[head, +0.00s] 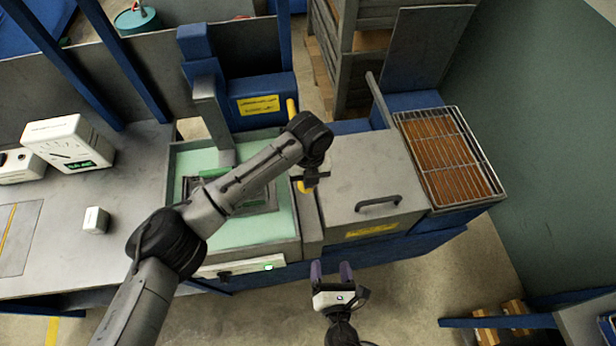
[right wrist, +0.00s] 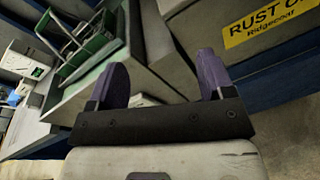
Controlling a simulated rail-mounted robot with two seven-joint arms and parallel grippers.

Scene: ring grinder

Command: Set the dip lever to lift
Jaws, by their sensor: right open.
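A yellow part (head: 305,187), which looks like the grip of the dip lever, shows between the green-lined tray and the lidded grey tank (head: 370,180). A yellow upright bar (head: 292,108) stands behind my left arm; I cannot tell whether the two join, as the arm covers the space between. My left gripper (head: 311,179) is right at the yellow grip; whether its fingers are open or touching it is not clear. My right gripper (head: 332,271) is open and empty in front of the tank; its two purple fingers frame the right wrist view (right wrist: 162,80).
The tank has a dark lid handle (head: 378,202) and a yellow label, read as "RUST O..." in the right wrist view (right wrist: 268,20). The green-lined tray (head: 270,228) is left.

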